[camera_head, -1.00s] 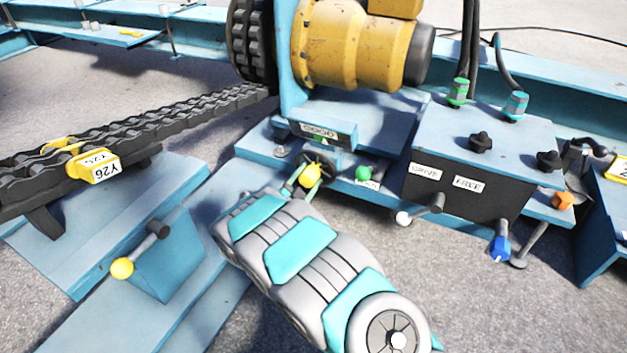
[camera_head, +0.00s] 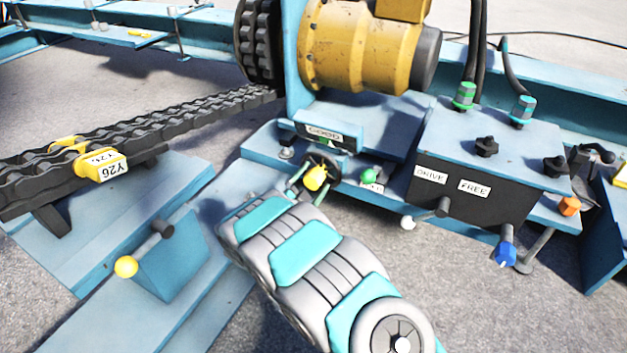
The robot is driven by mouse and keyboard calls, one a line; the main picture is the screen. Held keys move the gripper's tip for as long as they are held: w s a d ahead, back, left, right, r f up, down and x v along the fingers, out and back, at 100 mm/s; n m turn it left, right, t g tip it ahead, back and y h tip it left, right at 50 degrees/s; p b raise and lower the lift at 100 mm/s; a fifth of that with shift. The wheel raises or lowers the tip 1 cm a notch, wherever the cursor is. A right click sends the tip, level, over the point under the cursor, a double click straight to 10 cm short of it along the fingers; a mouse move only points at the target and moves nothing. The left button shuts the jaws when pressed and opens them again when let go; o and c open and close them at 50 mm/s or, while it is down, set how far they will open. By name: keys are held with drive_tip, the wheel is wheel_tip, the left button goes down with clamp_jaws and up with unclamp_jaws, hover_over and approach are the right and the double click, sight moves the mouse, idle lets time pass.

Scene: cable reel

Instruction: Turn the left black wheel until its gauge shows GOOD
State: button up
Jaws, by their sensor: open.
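A small black wheel (camera_head: 335,168) with a yellow middle (camera_head: 316,177) stands below the yellow motor, at the front of the blue frame. A small gauge plate (camera_head: 324,134) just above it carries a label that appears to read GOOD; its pointer is too small to make out. My gripper (camera_head: 311,184) is at the wheel, its thin teal fingers open on either side of the yellow middle. I cannot tell whether they touch it. My arm hides the area below the wheel.
Right of the wheel are a green knob (camera_head: 369,176) and a control box (camera_head: 470,190) labelled DRIVE and FREE, with black knobs on top.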

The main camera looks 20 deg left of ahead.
sight(310, 184)
drive_tip(key=shift+s, duration=0.1)
drive_tip(key=s, duration=0.7)
drive_tip(key=shift+s+a+p, duration=0.3)
drive_tip(key=shift+p, duration=0.1)
idle(1.0)
